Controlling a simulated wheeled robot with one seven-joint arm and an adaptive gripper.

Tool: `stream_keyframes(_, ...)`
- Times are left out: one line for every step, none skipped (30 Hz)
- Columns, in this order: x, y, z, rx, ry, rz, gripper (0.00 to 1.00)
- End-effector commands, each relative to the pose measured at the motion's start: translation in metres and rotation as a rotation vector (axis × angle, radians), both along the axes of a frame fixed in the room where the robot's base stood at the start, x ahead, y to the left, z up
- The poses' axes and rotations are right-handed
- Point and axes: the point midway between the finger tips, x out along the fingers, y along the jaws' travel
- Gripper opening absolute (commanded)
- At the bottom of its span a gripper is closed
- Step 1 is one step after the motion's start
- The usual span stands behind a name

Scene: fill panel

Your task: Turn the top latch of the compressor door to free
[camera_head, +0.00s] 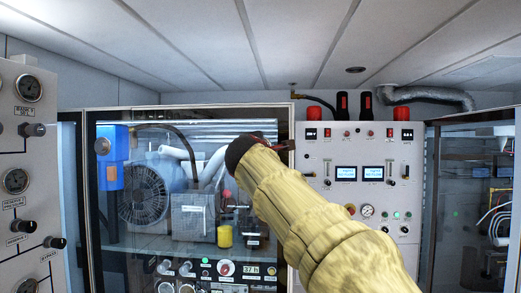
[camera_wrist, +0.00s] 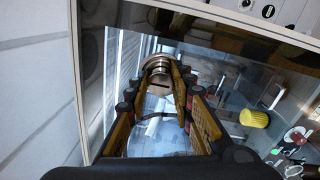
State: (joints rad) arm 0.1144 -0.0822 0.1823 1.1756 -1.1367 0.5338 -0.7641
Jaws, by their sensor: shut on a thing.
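The compressor door is a clear panel in a pale frame (camera_head: 88,215), shut over the machinery at the left of the head view; its frame (camera_wrist: 87,95) also shows in the wrist view. The top latch (camera_wrist: 157,62) is a round metal knob near the door's frame. My gripper (camera_wrist: 163,78) is shut on the latch, with one finger on each side. In the head view my gripper (camera_head: 284,147) is at the door's upper right edge, and my sleeved arm hides the latch. The latch's exact turn angle cannot be told.
A control panel (camera_head: 330,205) with gauges and switches stands right of the door. A gauge panel (camera_head: 30,150) stands at the far left, another glass-fronted cabinet (camera_head: 470,220) at the far right. Behind the door are a fan (camera_head: 145,195) and a yellow cylinder (camera_head: 225,236).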

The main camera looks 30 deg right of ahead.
Motion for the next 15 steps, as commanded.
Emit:
stream_keyframes(0.0000, 0.0001, -0.0001, 0.001, -0.001, 0.000, 0.00)
stream_keyframes(0.0000, 0.0001, -0.0001, 0.001, -0.001, 0.000, 0.00)
stream_keyframes(0.0000, 0.0001, -0.0001, 0.001, -0.001, 0.000, 0.00)
stream_keyframes(0.0001, 0.0000, -0.0001, 0.001, -0.001, 0.000, 0.00)
stream_keyframes(0.0000, 0.0000, -0.0001, 0.001, -0.001, 0.000, 0.00)
stream_keyframes(0.0000, 0.0000, -0.0001, 0.001, -0.001, 0.000, 0.26)
stream_keyframes(0.0000, 0.0000, -0.0001, 0.000, 0.000, 0.000, 0.27)
stream_keyframes(0.0000, 0.0000, -0.0001, 0.000, 0.000, 0.000, 0.29)
stream_keyframes(0.0000, 0.0000, -0.0001, 0.000, 0.000, 0.000, 0.31)
stream_keyframes(0.0000, 0.0000, -0.0001, 0.000, 0.000, 0.000, 0.33)
stream_keyframes(-0.0001, -0.0001, -0.0001, 0.000, 0.000, 0.000, 0.35)
stream_keyframes(-0.0001, -0.0001, -0.0001, 0.000, 0.000, 0.000, 0.37)
stream_keyframes(-0.0001, -0.0001, -0.0001, 0.000, 0.000, 0.000, 0.39)
stream_keyframes(-0.0001, -0.0001, -0.0001, 0.000, 0.000, 0.000, 0.40)
stream_keyframes(-0.0001, -0.0001, -0.0001, 0.000, 0.000, 0.000, 0.42)
